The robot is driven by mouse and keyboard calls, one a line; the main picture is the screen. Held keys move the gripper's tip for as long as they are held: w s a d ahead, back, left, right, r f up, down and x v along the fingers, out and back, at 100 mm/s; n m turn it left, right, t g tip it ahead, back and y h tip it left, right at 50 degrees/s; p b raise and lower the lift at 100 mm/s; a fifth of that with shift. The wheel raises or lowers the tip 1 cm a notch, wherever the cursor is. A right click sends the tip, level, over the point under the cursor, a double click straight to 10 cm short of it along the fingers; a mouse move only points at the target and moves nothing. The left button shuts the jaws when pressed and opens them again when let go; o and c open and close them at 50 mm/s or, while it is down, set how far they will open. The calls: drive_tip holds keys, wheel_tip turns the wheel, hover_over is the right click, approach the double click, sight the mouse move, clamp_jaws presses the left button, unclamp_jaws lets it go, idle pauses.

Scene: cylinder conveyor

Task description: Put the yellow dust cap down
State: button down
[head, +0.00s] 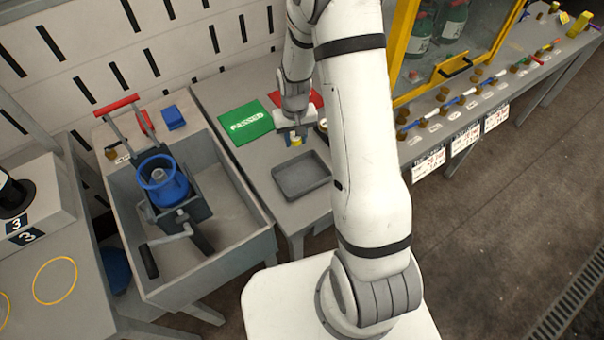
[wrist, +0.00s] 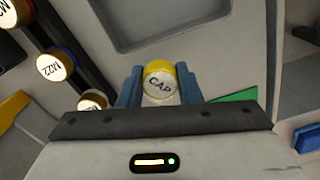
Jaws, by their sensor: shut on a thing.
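The yellow dust cap (wrist: 160,82) has a white top face marked "CAP" and a yellow rim. It sits between the two blue fingers of my gripper (wrist: 158,78), which is shut on it. In the head view the yellow cap (head: 295,141) shows just below my gripper (head: 294,134), over the grey bench behind the shallow grey tray (head: 302,192). I cannot tell whether the cap touches the bench. The tray looks empty and also shows at the top of the wrist view (wrist: 165,47).
A green "PASSED" mat (head: 246,124) lies left of my gripper, and a red mat (head: 316,97) is partly hidden behind my arm. A sink with a blue-topped device (head: 162,183) stands left. A yellow-framed case (head: 400,50) and a bench with several labelled pieces stand right.

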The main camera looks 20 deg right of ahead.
sight(301, 177)
drive_tip(key=shift+a+b, duration=0.1)
drive_tip(key=shift+b, duration=0.3)
drive_tip(key=shift+s+r+m+b, duration=0.15)
drive_tip(key=shift+s+m+b, duration=0.2)
drive_tip(key=shift+m+b, duration=0.25)
drive_tip(key=s+r+m+b, duration=0.4)
drive_tip(key=s+m+b, duration=0.1)
drive_tip(key=s+b, duration=0.2)
wheel_tip(301, 177, down, 10)
drive_tip(key=shift+w+a, duration=0.1)
drive_tip(key=shift+a, duration=0.05)
drive_tip(key=shift+f+b, duration=0.15)
drive_tip(key=shift+b, duration=0.25)
drive_tip(key=c, duration=1)
unclamp_jaws()
drive_tip(key=shift+c, duration=0.2)
